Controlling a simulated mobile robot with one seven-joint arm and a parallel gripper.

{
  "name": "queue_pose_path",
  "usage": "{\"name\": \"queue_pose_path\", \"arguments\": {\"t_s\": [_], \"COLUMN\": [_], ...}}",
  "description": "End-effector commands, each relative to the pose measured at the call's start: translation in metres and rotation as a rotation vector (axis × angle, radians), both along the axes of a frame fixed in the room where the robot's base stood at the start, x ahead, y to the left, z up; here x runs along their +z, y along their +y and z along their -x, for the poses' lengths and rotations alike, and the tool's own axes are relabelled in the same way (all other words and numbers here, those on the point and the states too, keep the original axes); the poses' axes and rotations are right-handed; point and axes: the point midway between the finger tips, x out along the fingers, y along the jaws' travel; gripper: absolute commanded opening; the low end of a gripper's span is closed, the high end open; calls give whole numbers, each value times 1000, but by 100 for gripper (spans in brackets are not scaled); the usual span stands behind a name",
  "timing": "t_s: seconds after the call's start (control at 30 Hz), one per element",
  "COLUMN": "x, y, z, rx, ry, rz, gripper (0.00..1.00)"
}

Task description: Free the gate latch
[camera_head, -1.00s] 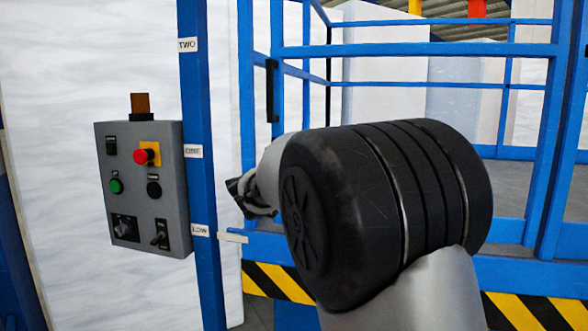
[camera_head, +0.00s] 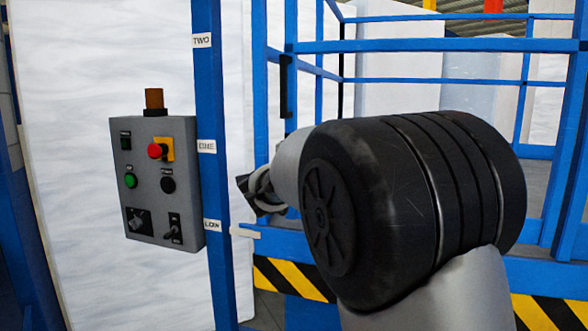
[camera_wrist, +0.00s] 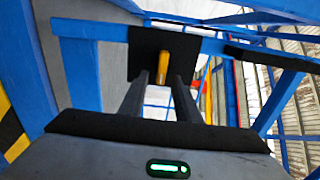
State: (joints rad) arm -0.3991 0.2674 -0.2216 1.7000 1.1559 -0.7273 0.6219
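The blue gate (camera_head: 350,47) stands right of the post, with a black handle (camera_head: 287,85) on its upright. In the wrist view, a small yellow piece, apparently the latch (camera_wrist: 163,68), sits on a black plate (camera_wrist: 147,42) on a blue rail. My gripper (camera_wrist: 161,82) points at it, with its two dark fingers apart. The yellow piece shows between the fingertips, with a gap seeming to show on each side; I cannot tell how deep it lies. In the head view my gripper (camera_head: 262,190) is near the post, and my arm hides the latch area.
A grey control box (camera_head: 155,185) with a red button, green button and switches stands left of a blue post (camera_head: 208,100) labelled TWO, ONE and LOW. A pale pointer (camera_head: 244,232) is beside LOW. Striped yellow-black edging (camera_head: 290,280) runs along the bottom.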

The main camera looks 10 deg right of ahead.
Motion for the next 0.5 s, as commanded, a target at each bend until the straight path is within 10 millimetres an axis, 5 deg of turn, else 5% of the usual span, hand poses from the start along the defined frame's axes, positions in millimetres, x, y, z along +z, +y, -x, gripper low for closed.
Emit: {"name": "queue_pose_path", "arguments": {"t_s": [0.5], "x": [2], "y": [55], "z": [105], "rx": [7], "ry": [-1], "rz": [-1], "gripper": [30]}}
